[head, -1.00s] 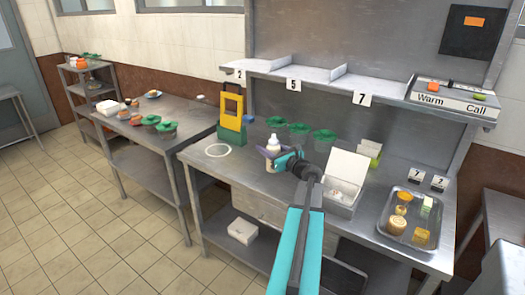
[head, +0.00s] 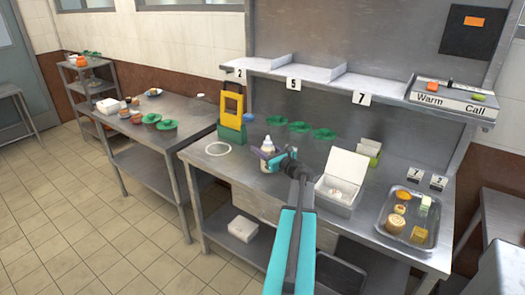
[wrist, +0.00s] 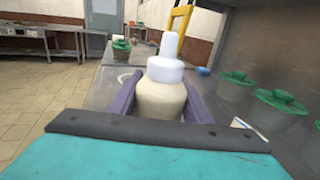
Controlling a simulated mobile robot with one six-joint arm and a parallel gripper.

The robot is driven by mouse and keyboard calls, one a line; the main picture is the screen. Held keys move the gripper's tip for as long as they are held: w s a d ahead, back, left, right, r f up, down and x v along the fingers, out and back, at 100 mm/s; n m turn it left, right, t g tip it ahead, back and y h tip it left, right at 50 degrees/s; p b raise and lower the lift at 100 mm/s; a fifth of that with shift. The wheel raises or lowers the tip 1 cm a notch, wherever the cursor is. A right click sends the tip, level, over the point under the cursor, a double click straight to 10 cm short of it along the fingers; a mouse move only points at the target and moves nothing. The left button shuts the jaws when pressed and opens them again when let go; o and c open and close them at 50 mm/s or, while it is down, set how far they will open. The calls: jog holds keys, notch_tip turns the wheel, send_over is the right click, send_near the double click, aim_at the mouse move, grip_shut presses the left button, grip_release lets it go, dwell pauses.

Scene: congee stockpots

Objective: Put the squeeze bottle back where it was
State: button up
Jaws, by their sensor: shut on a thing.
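The squeeze bottle (wrist: 162,97) has a cream body and a white cap and nozzle. In the wrist view it stands upright between the two purple fingers of my gripper (wrist: 160,100), which is shut on it. In the head view the bottle (head: 267,146) shows just behind my gripper (head: 268,158), over the left half of the steel counter (head: 225,178). A white ring mark (head: 218,148) lies on the counter to the left of the bottle, apart from it. I cannot tell whether the bottle's base touches the counter; my gripper hides its lower part.
A yellow and green stand (head: 232,115) stands behind the ring. Several green-lidded pots (head: 299,127) line the counter's back. An open white box (head: 343,180) and a food tray (head: 408,217) stand to the right. Counter around the ring is clear.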

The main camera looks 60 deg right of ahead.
jog(key=shift+f, duration=0.65)
jog(key=shift+f, duration=0.15)
jog(key=o, duration=0.8)
jog(key=shift+r, duration=0.25)
jog(key=b+v, duration=0.2)
jog(key=v, duration=0.8)
jog(key=shift+s+a+f, duration=0.1)
jog(key=shift+s+a, duration=0.1)
jog(key=shift+s, duration=0.15)
jog(key=shift+s+a, duration=0.2)
jog(key=shift+s, duration=0.45)
